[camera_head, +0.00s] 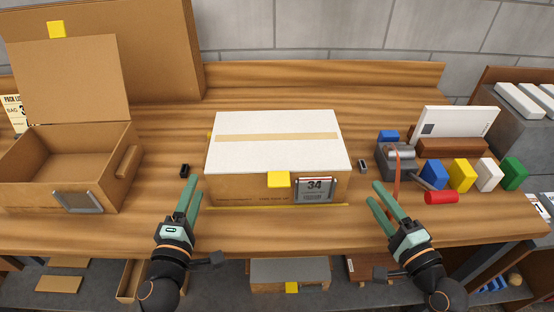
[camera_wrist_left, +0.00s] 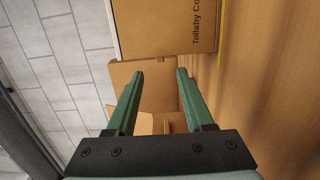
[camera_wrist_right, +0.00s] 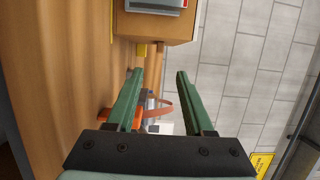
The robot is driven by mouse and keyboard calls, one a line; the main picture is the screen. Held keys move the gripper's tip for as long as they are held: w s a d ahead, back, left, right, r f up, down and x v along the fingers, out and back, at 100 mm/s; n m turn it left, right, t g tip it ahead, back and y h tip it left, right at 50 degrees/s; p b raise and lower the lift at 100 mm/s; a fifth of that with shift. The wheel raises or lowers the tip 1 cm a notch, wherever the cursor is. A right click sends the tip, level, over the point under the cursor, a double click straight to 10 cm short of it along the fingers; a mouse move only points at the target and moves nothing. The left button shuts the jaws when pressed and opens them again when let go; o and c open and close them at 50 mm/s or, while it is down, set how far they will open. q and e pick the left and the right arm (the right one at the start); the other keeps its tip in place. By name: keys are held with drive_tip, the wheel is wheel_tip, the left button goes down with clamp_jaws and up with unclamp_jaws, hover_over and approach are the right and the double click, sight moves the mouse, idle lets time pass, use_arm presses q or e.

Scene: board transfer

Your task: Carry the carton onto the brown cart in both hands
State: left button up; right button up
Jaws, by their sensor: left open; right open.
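The carton (camera_head: 240,188) is a brown box with a white top and a strip of tan tape, sitting on the wooden table in the middle of the head view. Its front bears a yellow tab and a grey label reading 34. It also shows in the left wrist view (camera_wrist_left: 172,30) and the right wrist view (camera_wrist_right: 152,28). My left gripper (camera_head: 196,184) is open and empty, just off the carton's left front corner. My right gripper (camera_head: 375,191) is open and empty, off its right front corner. Neither touches it. I cannot surely tell the brown cart.
An open cardboard box (camera_head: 118,195) stands at the left. At the right are a grey tape dispenser (camera_head: 398,163), a red cylinder (camera_head: 441,197) and several coloured blocks. Small black pieces lie on either side of the carton. A grey-topped unit with brown sides (camera_head: 520,125) stands at the far right.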

sight(209, 153)
use_arm(q)
drive_tip(key=w, duration=1.2)
drive_tip(key=shift+w, duration=0.3)
use_arm(e)
drive_tip(key=x, duration=1.2)
drive_tip(key=shift+w+a, duration=0.15)
drive_tip(key=shift+w, duration=0.15)
use_arm(q)
drive_tip(key=shift+c, duration=0.3)
use_arm(e)
drive_tip(key=shift+c, duration=0.3)
use_arm(q)
clamp_jaws()
use_arm(e)
clamp_jaws()
drive_tip(key=shift+r, duration=0.1)
